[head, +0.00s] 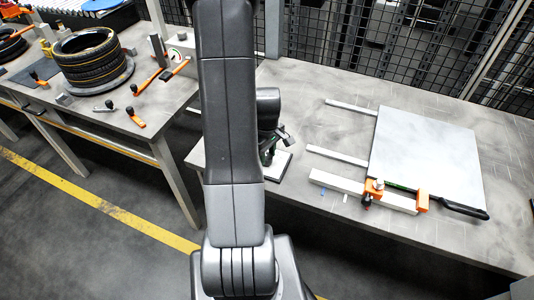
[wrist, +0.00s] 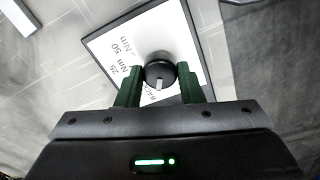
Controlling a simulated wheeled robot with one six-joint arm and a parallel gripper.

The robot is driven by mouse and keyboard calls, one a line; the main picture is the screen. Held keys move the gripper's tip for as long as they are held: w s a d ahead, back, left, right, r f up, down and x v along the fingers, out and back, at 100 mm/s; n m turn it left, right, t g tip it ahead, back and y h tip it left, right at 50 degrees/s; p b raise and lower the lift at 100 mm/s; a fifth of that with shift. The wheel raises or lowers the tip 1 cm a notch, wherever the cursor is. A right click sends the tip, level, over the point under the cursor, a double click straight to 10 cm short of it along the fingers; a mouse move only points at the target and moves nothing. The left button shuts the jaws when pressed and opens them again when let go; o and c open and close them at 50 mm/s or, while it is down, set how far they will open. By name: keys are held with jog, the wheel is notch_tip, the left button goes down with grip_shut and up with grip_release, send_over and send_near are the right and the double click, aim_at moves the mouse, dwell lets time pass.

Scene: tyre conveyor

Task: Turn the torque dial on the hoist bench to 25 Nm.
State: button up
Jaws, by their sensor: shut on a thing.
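The torque dial (wrist: 159,68) is a round black knob with a white pointer mark, set on a white plate (wrist: 105,48) with a dark border. In the wrist view the pointer mark faces down the picture, towards lettering that is partly hidden. Printed labels with 25, 50 and Nm stand left of the knob. My gripper (wrist: 160,70) has its two green fingers on either side of the knob, shut on it. In the head view my gripper (head: 267,155) is over the plate (head: 277,165) on the hoist bench (head: 310,95); my arm hides part of it, and the dial cannot be made out.
Right on the bench lie a pale board (head: 425,150), white rails (head: 337,155) and an orange clamp (head: 375,188) beside a black-handled tool (head: 465,210). A second table (head: 130,110) at left holds stacked tyres (head: 88,62) and orange-handled tools. A mesh fence (head: 400,50) stands behind.

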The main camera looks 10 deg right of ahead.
jog(key=shift+m, duration=0.4)
jog(key=m+b, duration=0.1)
jog(key=m, duration=0.1)
jog(key=shift+f+m+b, duration=0.1)
jog(key=shift+m+b, duration=0.2)
jog(key=shift+m, duration=0.1)
jog(key=m+b, duration=0.1)
jog(key=m, duration=0.3)
jog(key=shift+m, duration=0.3)
jog(key=m+b, duration=0.1)
jog(key=m, duration=0.2)
jog(key=shift+m, duration=0.3)
jog(key=shift+m+b, duration=0.5)
jog(key=shift+m, duration=1.4)
jog(key=o, duration=1)
